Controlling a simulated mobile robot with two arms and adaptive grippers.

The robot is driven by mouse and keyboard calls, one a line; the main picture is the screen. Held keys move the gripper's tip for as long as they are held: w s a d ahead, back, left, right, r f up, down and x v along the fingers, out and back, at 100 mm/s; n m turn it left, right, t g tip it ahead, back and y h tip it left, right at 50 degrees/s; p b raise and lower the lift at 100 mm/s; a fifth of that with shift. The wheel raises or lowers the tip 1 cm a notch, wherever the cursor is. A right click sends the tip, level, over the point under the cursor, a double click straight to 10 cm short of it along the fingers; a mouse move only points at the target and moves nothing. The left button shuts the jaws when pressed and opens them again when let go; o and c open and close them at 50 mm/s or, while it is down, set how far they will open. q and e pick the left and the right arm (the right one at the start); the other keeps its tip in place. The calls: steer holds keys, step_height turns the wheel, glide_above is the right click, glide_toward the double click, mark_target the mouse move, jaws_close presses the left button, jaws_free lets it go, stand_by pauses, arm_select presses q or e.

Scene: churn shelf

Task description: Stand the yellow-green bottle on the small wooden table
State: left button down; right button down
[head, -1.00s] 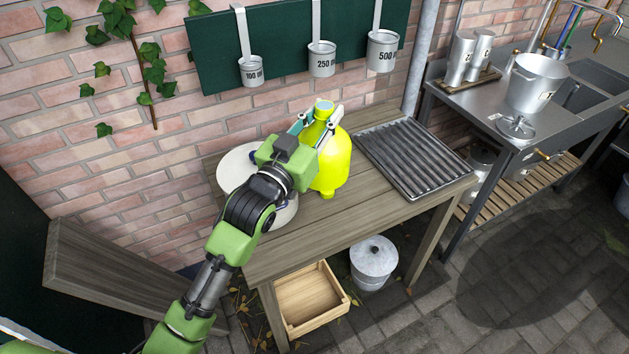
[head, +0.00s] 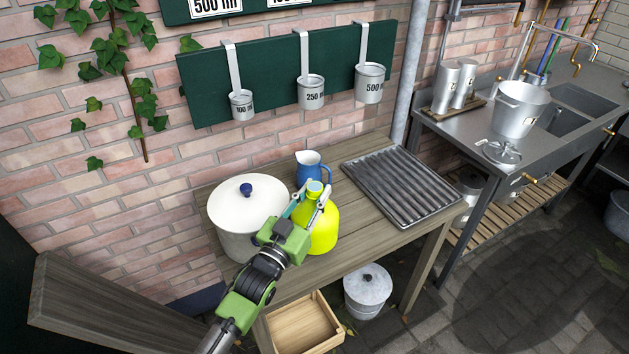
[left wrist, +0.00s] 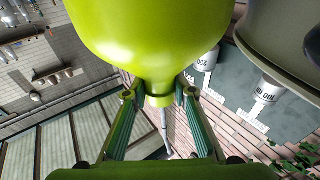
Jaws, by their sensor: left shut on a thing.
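The yellow-green bottle (head: 323,231) is upright, its neck in my left gripper (head: 311,194). In the left wrist view, the gripper (left wrist: 160,96) is shut around the neck, and the bottle's round body (left wrist: 150,35) fills the top of the picture. In the head view the bottle shows over the front middle of the wooden table (head: 365,222). I cannot tell whether its base touches the top. My right gripper is not in view.
A white pot (head: 235,215) with a blue knob stands left of the bottle, and a blue jug (head: 310,167) behind it. A ribbed metal tray (head: 402,186) covers the table's right part. Measuring cups (head: 311,92) hang behind. A wooden crate (head: 302,325) and lidded pail (head: 367,290) are below.

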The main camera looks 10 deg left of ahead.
mark_target(315, 205)
arm_select(q)
steer(key=shift+f, duration=1.65)
steer(key=c, duration=2)
jaws_free()
steer(key=shift+f, duration=0.45)
steer(key=o, duration=0.3)
steer(key=shift+s, duration=0.1)
steer(key=shift+r, duration=0.1)
